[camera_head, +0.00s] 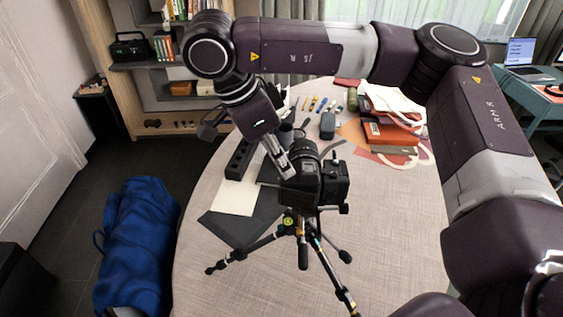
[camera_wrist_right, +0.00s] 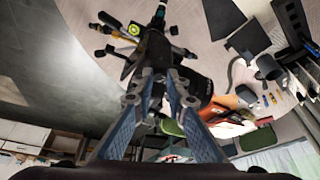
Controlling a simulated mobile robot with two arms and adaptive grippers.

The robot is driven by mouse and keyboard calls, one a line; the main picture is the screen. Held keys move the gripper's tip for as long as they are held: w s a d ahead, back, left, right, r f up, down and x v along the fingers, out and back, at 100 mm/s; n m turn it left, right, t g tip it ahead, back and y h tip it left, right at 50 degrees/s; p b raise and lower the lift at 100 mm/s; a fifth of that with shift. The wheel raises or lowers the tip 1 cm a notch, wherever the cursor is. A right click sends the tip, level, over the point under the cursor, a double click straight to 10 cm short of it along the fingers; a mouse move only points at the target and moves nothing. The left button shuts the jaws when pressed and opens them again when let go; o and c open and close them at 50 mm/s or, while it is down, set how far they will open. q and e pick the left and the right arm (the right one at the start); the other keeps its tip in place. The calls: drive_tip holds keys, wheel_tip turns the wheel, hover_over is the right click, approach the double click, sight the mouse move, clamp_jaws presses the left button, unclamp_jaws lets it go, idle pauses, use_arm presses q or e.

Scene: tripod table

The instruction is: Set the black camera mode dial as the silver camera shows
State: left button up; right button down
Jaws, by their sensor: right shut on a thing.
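The black camera (camera_head: 330,188) stands on a tripod (camera_head: 303,250) on the table. My right gripper (camera_head: 286,172) reaches down from the upper left to the left side of the camera body. In the right wrist view its fingertips (camera_wrist_right: 160,76) are close together against the dark camera (camera_wrist_right: 195,88). It is shut on a small part there, apparently the mode dial, which the fingers hide. The dial's setting cannot be read. I cannot make out a silver camera in either view. My left gripper is not in view.
The round table (camera_head: 400,220) holds a dark long box (camera_head: 240,158), a white sheet (camera_head: 234,198) and a stack of red books (camera_head: 391,133) with papers. Several pens lie at the back. The table's front right is clear.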

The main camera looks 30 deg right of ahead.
drive_tip(key=c, duration=1.9)
unclamp_jaws()
